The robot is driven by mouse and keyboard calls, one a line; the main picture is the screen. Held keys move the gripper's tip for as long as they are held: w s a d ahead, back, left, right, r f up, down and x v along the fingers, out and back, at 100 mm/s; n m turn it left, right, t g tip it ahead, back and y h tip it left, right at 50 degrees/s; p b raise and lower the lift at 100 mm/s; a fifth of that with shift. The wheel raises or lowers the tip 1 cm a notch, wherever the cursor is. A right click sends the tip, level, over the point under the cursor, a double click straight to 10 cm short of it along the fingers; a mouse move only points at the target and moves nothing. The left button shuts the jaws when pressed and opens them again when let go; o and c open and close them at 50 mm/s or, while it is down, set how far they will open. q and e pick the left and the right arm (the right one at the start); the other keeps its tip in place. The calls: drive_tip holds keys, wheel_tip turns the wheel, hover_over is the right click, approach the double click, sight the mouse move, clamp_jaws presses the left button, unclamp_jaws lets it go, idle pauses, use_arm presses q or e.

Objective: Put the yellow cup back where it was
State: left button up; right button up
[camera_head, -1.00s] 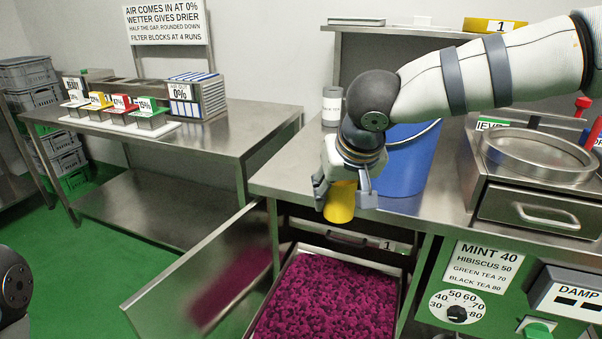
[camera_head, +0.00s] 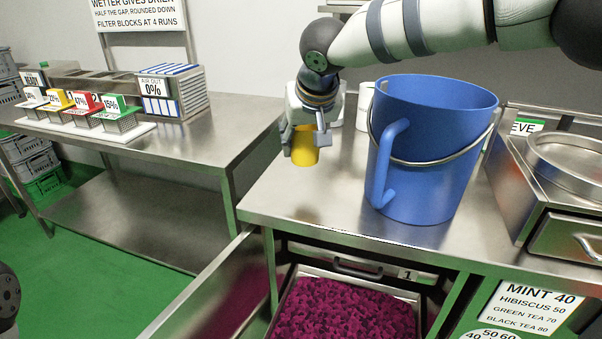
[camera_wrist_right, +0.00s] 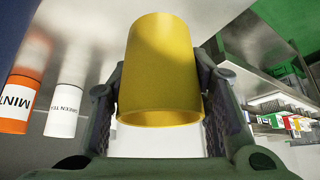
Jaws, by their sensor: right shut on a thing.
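The yellow cup (camera_head: 304,146) is between the fingers of my right gripper (camera_head: 304,152), which is shut on it. In the head view the cup is over the left part of the steel worktop (camera_head: 300,205); I cannot tell whether it touches the surface. In the right wrist view the cup (camera_wrist_right: 160,70) fills the middle, with a finger of the right gripper (camera_wrist_right: 160,95) on each side. My left gripper is not in view; only a dark part of my own body shows at the lower left edge.
A large blue bucket (camera_head: 425,165) stands right of the gripper. Orange MINT (camera_wrist_right: 18,100) and white GREEN TEA (camera_wrist_right: 65,105) canisters show in the wrist view. Below the worktop is an open drawer (camera_head: 290,290) of purple material. A side table (camera_head: 200,140) with coloured tags stands left.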

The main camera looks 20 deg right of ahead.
sight(308, 154)
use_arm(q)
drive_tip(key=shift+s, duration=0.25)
use_arm(e)
drive_tip(key=f, duration=0.6)
drive_tip(key=shift+s+f, duration=0.3)
drive_tip(key=shift+s, duration=0.05)
drive_tip(key=o, duration=0.9)
drive_tip(key=shift+f, duration=0.15)
drive_tip(key=shift+o, duration=0.2)
drive_tip(key=p+v, duration=0.1)
drive_tip(key=v, duration=0.4)
drive_tip(key=p+v, duration=0.1)
drive_tip(key=v, duration=0.5)
drive_tip(key=shift+r, duration=0.45)
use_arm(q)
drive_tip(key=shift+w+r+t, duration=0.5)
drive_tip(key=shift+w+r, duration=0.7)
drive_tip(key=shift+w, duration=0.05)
use_arm(e)
drive_tip(key=shift+s+r, duration=0.15)
drive_tip(key=shift+s, duration=0.05)
